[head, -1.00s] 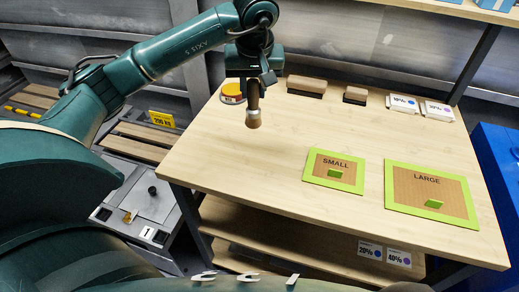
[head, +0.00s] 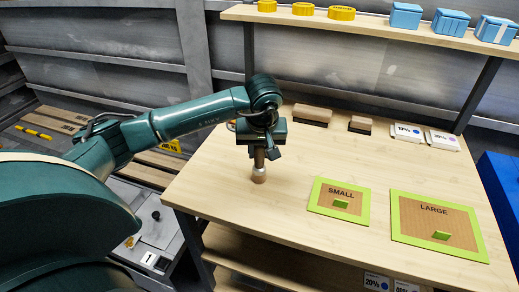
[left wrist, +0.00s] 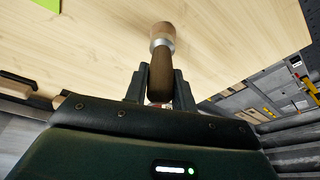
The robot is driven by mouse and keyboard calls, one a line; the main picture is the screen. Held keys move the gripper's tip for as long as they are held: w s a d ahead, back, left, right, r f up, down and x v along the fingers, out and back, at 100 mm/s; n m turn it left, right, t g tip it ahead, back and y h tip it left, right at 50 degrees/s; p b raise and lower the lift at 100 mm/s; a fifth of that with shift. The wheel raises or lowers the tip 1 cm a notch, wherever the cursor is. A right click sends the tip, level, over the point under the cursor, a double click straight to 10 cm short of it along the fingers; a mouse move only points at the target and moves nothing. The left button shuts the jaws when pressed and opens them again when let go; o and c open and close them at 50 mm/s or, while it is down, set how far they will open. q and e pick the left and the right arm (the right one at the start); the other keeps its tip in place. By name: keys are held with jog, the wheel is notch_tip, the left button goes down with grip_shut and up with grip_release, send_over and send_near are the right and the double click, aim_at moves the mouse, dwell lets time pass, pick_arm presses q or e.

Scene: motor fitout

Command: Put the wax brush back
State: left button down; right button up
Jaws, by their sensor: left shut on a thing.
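The wax brush (head: 259,172) has a brown handle, a metal ferrule and a pale tan head pointing down. My left gripper (head: 258,150) is shut on its handle over the left part of the wooden table (head: 215,190). I cannot tell whether the head touches the tabletop. In the left wrist view the brush (left wrist: 162,42) sticks out beyond the two fingers of my left gripper (left wrist: 161,80), which close on the handle. My right gripper is not in view.
Two brown blocks (head: 313,115) (head: 360,125) and white cards (head: 409,132) line the table's back. Green-edged SMALL (head: 338,191) and LARGE (head: 434,210) mats lie right. A shelf (head: 370,25) holds yellow tins and blue boxes.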

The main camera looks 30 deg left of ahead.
pick_arm(q)
jog(key=c, duration=1.1)
grip_release()
jog(key=shift+f, duration=0.1)
jog(key=shift+c, duration=0.2)
jog(key=shift+r, duration=0.35)
jog(key=v, duration=1.1)
jog(key=shift+r, duration=0.3)
